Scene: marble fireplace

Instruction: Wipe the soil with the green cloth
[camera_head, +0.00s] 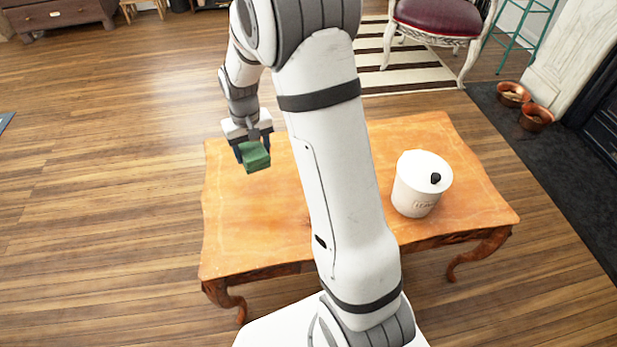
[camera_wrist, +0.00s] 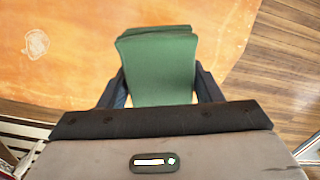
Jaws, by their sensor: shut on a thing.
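My gripper (camera_head: 252,147) is shut on the green cloth (camera_head: 256,158), a folded block, above the far left edge of the wooden table (camera_head: 240,225). In the wrist view the green cloth (camera_wrist: 158,70) sits between the two dark fingers of my gripper (camera_wrist: 161,88). The cloth appears to be above the tabletop and apart from it. A pale, roundish mark (camera_wrist: 36,43) shows on the orange tabletop at the upper left of the wrist view; I cannot tell whether it is the soil. No clear soil shows in the head view, where my arm hides the table's middle.
A white lidded canister (camera_head: 417,190) with a dark knob stands on the right part of the table. The table's left part is clear. A red-seated chair (camera_head: 440,18) stands on a striped rug behind. Copper bowls (camera_head: 536,117) sit on the dark hearth at right.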

